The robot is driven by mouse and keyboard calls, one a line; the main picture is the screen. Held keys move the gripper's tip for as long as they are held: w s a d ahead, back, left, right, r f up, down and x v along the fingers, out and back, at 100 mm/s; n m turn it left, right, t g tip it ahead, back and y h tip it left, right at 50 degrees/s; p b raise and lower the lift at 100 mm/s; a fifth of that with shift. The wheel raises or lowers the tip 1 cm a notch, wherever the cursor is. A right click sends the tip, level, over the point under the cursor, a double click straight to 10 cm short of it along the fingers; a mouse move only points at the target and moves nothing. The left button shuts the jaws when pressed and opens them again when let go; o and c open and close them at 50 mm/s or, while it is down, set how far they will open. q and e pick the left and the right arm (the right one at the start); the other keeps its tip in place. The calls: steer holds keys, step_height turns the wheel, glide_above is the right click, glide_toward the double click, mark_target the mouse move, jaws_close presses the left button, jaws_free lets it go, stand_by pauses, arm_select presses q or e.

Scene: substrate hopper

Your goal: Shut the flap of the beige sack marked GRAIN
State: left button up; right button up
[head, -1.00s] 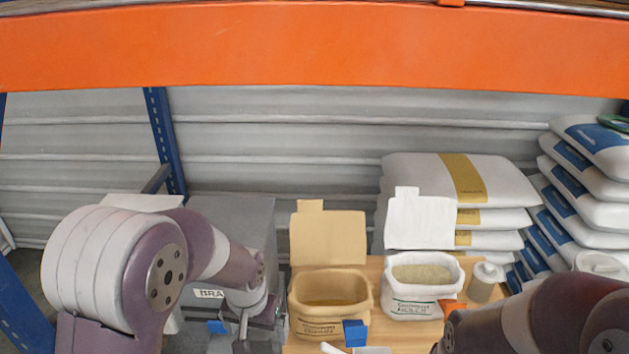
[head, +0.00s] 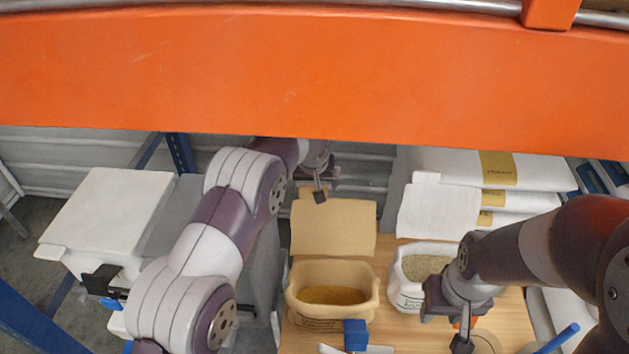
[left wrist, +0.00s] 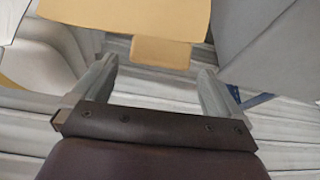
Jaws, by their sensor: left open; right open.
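The beige sack (head: 333,311) stands open on the wooden table, with yellowish grain inside. Print on its front is too small to read. Its beige flap (head: 333,228) stands raised behind the opening, with a small tab at its top edge. My left gripper (head: 318,183) is at the flap's top edge, by the tab, and is open. In the left wrist view the flap's tab (left wrist: 160,52) lies between and just beyond the tips of the open fingers (left wrist: 155,72). Whether they touch is unclear. My right gripper (head: 461,335) is open, in front of the white sack.
An open white sack (head: 405,291) with its white flap (head: 438,211) raised stands to the right. A white lidded bin (head: 110,215) is at the left. A blue block (head: 355,335) lies before the beige sack. An orange beam (head: 300,75) crosses above. Stacked sacks (head: 510,170) stand behind right.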

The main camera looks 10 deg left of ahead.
mark_target(314, 187)
arm_select(q)
steer(key=x, duration=0.3)
steer(key=shift+w+p, duration=0.3)
steer(key=shift+w, duration=0.05)
steer(key=shift+s+a+f, duration=0.1)
steer(key=shift+s+f, duration=0.1)
steer(key=shift+f, duration=0.25)
steer(key=shift+w+f, duration=0.2)
steer(key=shift+w, duration=0.05)
steer(key=c, duration=1.3)
steer(key=shift+s, duration=0.15)
